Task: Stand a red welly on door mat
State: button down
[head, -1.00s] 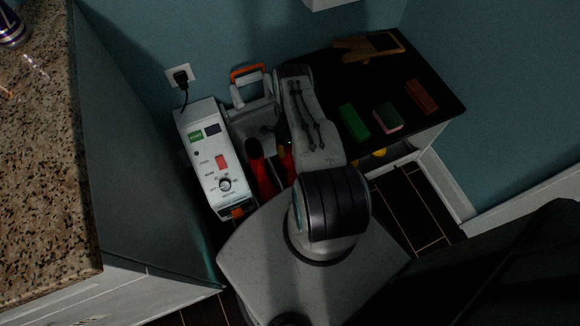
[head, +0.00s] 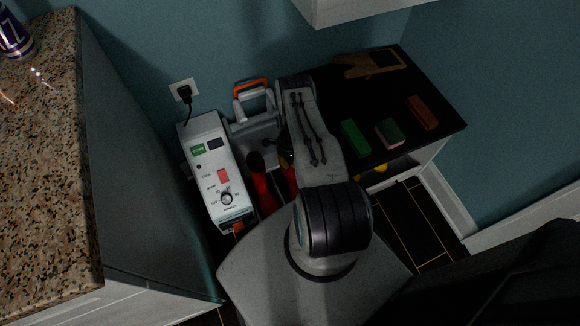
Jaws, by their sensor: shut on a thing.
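Two red wellies stand close together on the floor between the white machine and the black-topped bench. The left red welly (head: 263,190) shows its dark opening and red shaft. The right red welly (head: 291,181) is mostly hidden by my arm. My gripper (head: 284,152) is a small dark shape at the left edge of my arm, at the top of the right red welly. It is shut on that welly, though its fingertips are largely hidden. I cannot make out a door mat.
A white machine (head: 212,165) stands close on the left, with an orange-handled grey container (head: 253,105) behind. The black-topped bench (head: 385,95) at right holds a green block (head: 355,137), a sponge (head: 389,132) and a brown block (head: 423,112). A granite counter (head: 45,160) is far left.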

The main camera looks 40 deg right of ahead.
notch_tip(320, 180, up, 9)
jog(key=shift+f+p, duration=0.1)
jog(key=shift+p, duration=0.95)
